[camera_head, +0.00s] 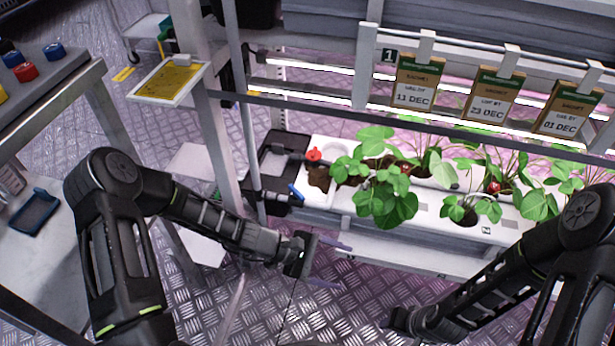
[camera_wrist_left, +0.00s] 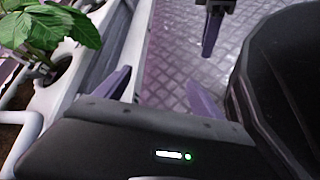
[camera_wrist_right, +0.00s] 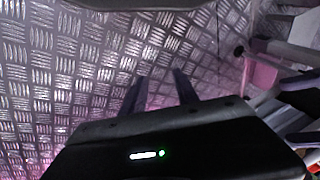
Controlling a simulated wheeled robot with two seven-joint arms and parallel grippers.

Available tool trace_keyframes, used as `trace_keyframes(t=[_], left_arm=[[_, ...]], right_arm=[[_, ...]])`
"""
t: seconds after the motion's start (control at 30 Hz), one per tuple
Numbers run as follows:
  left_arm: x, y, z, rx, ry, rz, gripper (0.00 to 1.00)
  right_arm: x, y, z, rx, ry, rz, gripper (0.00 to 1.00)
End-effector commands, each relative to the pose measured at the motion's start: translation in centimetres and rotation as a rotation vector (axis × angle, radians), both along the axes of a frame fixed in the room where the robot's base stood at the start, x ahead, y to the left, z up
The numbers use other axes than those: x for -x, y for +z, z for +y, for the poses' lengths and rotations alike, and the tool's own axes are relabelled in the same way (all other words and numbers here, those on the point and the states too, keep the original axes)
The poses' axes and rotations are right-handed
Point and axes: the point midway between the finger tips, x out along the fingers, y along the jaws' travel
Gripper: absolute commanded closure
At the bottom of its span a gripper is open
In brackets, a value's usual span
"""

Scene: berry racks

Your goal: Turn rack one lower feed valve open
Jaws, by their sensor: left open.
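A small blue lever (camera_head: 296,191), which looks like a feed valve handle, sits on a black fitting at the left end of rack one's planted trough (camera_head: 345,212). My left gripper (camera_head: 328,263) is open and empty, below and right of the lever, in front of the trough and apart from both. Its spread fingers show in the left wrist view (camera_wrist_left: 158,92), with the trough edge at left. My right gripper is low at the right in the head view; its fingers in the right wrist view (camera_wrist_right: 160,82) are apart, with only floor between them.
Strawberry plants (camera_head: 390,190) overhang the trough. A red cap (camera_head: 314,154) stands near its left end. A post (camera_head: 247,120) and a yellow panel (camera_head: 170,80) stand left. Date cards (camera_head: 416,82) hang above. A bench (camera_head: 45,90) is at far left. Open metal floor lies below.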

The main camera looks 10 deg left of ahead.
Motion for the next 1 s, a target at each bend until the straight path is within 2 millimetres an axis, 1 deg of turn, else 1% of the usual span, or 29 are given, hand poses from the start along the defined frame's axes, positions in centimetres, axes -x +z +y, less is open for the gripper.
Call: trace_keyframes(t=[0.03, 0.07, 0.1, 0.13, 0.17, 0.2, 0.23, 0.3, 0.4, 0.5, 0.77, 0.87, 1.0], left_arm=[[-4.2, 4.9, 0.9, 0.145, 0.125, -0.013, 0.22], [-6.5, 7.3, 1.6, 0.232, 0.193, -0.027, 0.22], [-9.2, 10.2, 3.0, 0.341, 0.283, -0.044, 0.22], [-11.0, 12.0, 4.5, 0.418, 0.351, -0.053, 0.22], [-12.4, 13.2, 6.4, 0.493, 0.424, -0.055, 0.22], [-13.5, 13.8, 9.3, 0.584, 0.529, -0.036, 0.22], [-13.5, 12.9, 11.3, 0.637, 0.601, 0.005, 0.22], [-12.4, 10.4, 13.8, 0.699, 0.703, 0.102, 0.22], [-11.2, 8.7, 15.2, 0.732, 0.769, 0.179, 0.22], [-10.9, 8.3, 15.6, 0.74, 0.787, 0.202, 0.22], [-10.9, 8.3, 15.5, 0.738, 0.785, 0.203, 0.22], [-11.1, 8.3, 15.2, 0.738, 0.784, 0.203, 0.22], [-12.1, 8.1, 14.3, 0.738, 0.782, 0.204, 0.22]], right_arm=[[-0.3, 1.7, -0.5, 0.008, 0.004, -0.006, 0.64], [-0.4, 2.0, -0.7, 0.012, 0.008, -0.007, 0.64], [-0.3, 2.3, -0.8, 0.015, 0.013, -0.006, 0.64], [-0.2, 2.4, -0.7, 0.014, 0.017, -0.002, 0.64], [0.2, 2.4, -0.4, 0.008, 0.02, 0.005, 0.64], [1.0, 2.1, 0.5, -0.009, 0.023, 0.024, 0.64], [2.0, 1.6, 1.5, -0.029, 0.024, 0.046, 0.64], [3.8, 0.9, 3.5, -0.066, 0.021, 0.084, 0.64], [5.1, 0.8, 4.9, -0.092, 0.015, 0.113, 0.64], [5.4, 0.9, 5.2, -0.1, 0.012, 0.121, 0.64], [5.4, 1.0, 5.2, -0.099, 0.012, 0.12, 0.64], [5.3, 0.8, 5.2, -0.099, 0.011, 0.121, 0.64], [5.2, 0.3, 5.1, -0.097, 0.009, 0.118, 0.64]])
